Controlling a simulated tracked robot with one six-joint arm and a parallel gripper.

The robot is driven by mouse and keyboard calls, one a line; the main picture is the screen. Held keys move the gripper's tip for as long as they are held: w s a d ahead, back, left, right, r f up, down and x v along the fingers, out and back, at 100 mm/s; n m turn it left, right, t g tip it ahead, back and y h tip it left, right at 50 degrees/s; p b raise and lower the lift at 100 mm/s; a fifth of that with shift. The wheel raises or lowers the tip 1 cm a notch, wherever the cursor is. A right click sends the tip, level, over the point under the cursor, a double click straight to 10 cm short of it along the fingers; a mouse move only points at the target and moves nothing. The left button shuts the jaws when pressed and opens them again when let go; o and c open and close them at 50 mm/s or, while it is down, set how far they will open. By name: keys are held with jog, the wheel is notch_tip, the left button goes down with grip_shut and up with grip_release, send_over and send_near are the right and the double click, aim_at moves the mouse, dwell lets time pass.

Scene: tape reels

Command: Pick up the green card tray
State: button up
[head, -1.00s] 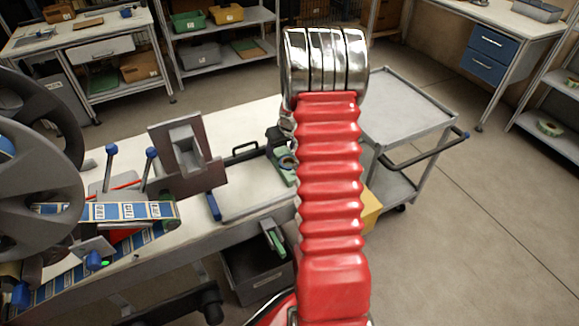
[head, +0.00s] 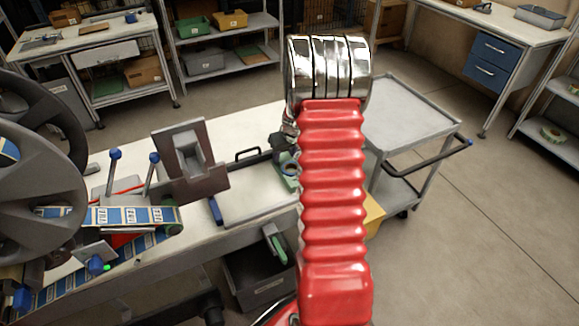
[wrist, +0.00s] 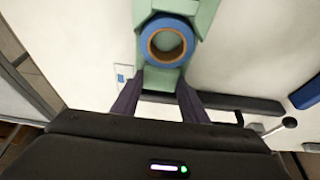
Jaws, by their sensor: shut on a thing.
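The green card tray (wrist: 203,20) shows in the wrist view, running up to the top edge. A blue roll with a brown core (wrist: 149,43) sits on it. My gripper (wrist: 160,79) has its two dark fingers on either side of the tray's near end and is shut on it. In the head view the tray (head: 288,183) is a small green piece on the white bench, partly hidden behind my red arm. My gripper is mostly hidden there. I cannot tell whether the tray touches the bench top.
A brown plate with a grey block (head: 188,155) stands left of the tray on the bench (head: 245,205). Reels and a blue printed strip (head: 110,216) are further left. A grey cart (head: 410,118) stands right of the bench. A dark bin (head: 262,285) is below the bench's front.

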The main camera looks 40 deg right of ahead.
jog(key=shift+r, duration=0.1)
notch_tip(320, 180, up, 10)
dwell(0.4)
jog(key=shift+s, duration=0.15)
dwell(0.5)
